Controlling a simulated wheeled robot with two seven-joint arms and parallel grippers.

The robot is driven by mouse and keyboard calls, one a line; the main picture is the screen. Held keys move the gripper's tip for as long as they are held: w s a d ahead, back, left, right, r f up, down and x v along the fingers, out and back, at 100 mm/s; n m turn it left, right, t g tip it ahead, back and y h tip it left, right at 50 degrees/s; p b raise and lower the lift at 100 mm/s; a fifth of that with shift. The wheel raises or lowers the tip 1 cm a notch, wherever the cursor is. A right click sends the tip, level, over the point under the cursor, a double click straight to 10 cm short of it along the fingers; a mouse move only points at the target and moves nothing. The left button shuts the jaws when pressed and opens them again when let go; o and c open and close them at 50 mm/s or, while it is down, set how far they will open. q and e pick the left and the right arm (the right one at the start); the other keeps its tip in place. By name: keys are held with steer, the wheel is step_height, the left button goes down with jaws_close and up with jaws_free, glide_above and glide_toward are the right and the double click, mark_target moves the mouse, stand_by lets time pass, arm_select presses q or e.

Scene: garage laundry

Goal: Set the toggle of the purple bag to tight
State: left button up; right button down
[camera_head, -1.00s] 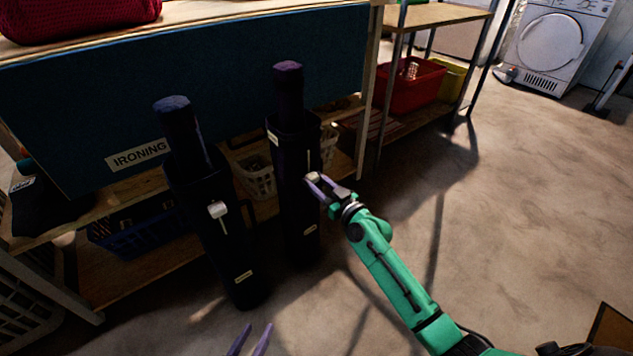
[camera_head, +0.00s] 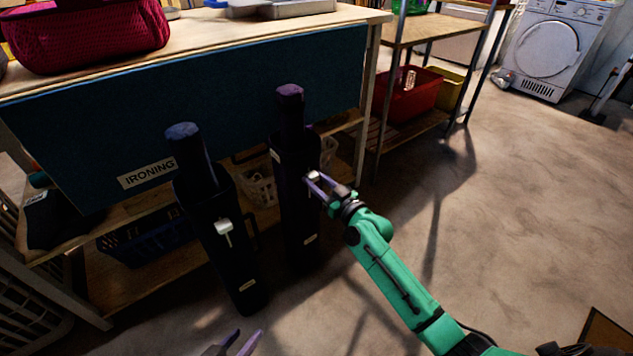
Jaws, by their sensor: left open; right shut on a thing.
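The purple bag (camera_head: 296,215) is a tall, dark, narrow bag standing upright in front of the shelf, with a purple top (camera_head: 290,92) sticking out. Its small pale toggle (camera_head: 313,176) is on its front, in the upper part. My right gripper (camera_head: 316,181) is shut on this toggle, and its fingers partly hide it. A similar dark bag (camera_head: 228,262) with a bluish top (camera_head: 182,131) stands to the left, leaning slightly. Its white toggle (camera_head: 224,226) is untouched. My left gripper (camera_head: 240,343) is open and empty at the bottom edge, mostly out of view.
A wooden bench (camera_head: 330,22) with a blue panel marked IRONING (camera_head: 149,175) stands behind the bags. A blue basket (camera_head: 147,243) and a white basket (camera_head: 258,187) sit on its lower shelf. The floor (camera_head: 520,200) at right is clear.

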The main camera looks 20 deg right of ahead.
steer(key=shift+r+p, duration=0.35)
steer(key=shift+r, duration=0.35)
arm_select(q)
steer(key=shift+s+a+r+g+y, duration=0.15)
steer(key=shift+a+r+g+y, duration=0.2)
steer(key=shift+a, duration=0.25)
steer(key=shift+s+a+r+g+y, duration=0.15)
steer(key=shift+a+g+y, duration=0.1)
steer(key=shift+a+g, duration=0.3)
arm_select(e)
steer(key=shift+c, duration=2.2)
jaws_free()
steer(key=shift+r, duration=0.1)
